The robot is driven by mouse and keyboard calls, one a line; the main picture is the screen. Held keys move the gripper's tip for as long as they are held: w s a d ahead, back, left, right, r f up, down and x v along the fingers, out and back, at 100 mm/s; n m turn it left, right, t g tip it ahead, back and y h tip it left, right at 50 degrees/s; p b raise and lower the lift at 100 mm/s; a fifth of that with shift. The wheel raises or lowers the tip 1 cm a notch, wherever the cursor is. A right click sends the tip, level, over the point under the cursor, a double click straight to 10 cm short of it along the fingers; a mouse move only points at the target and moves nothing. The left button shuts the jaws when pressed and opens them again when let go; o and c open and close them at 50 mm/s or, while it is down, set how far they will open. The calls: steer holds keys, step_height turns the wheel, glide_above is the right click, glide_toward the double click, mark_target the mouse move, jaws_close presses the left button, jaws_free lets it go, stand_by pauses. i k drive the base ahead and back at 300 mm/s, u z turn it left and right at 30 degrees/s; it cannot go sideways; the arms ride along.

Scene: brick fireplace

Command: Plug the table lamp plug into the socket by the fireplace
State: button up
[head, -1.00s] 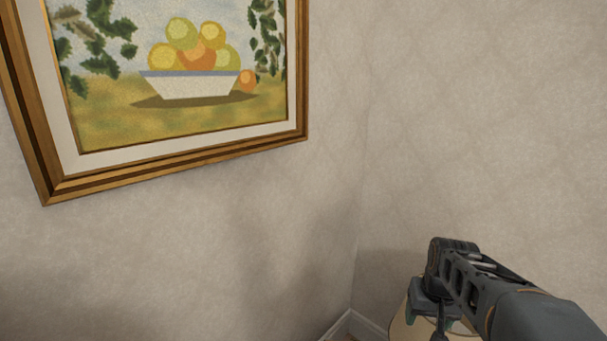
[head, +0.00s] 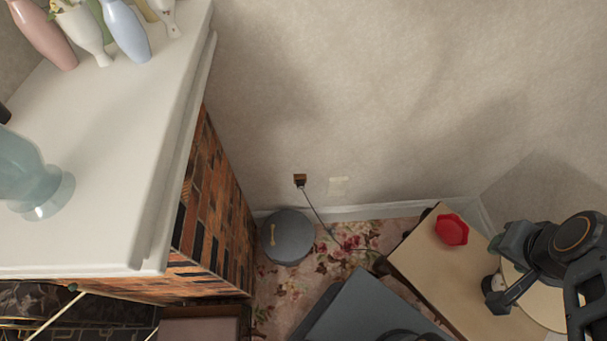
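A small brown block (head: 300,180) shows near the back wall in the head view. A thin dark line runs from it down to the right; it may be the plug on its cord, but I cannot tell. A pale plate (head: 338,187), apparently the socket, is low on the wall just to its right. A cream round shape, apparently the lampshade (head: 546,303), stands at the right, partly hidden by my arm. My gripper (head: 498,270) is over the table's right side, close to the shade. It is far to the right of the plate, and its fingers are unclear.
A white mantel (head: 115,180) with several vases juts in from the left above the brick fireplace (head: 213,205). A grey round lidded container (head: 288,238) stands on the floral carpet (head: 345,245). A wooden table (head: 440,275) bears a red octagonal object (head: 451,230).

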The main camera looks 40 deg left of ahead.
mark_target(300, 183)
steer(key=u, duration=1.85)
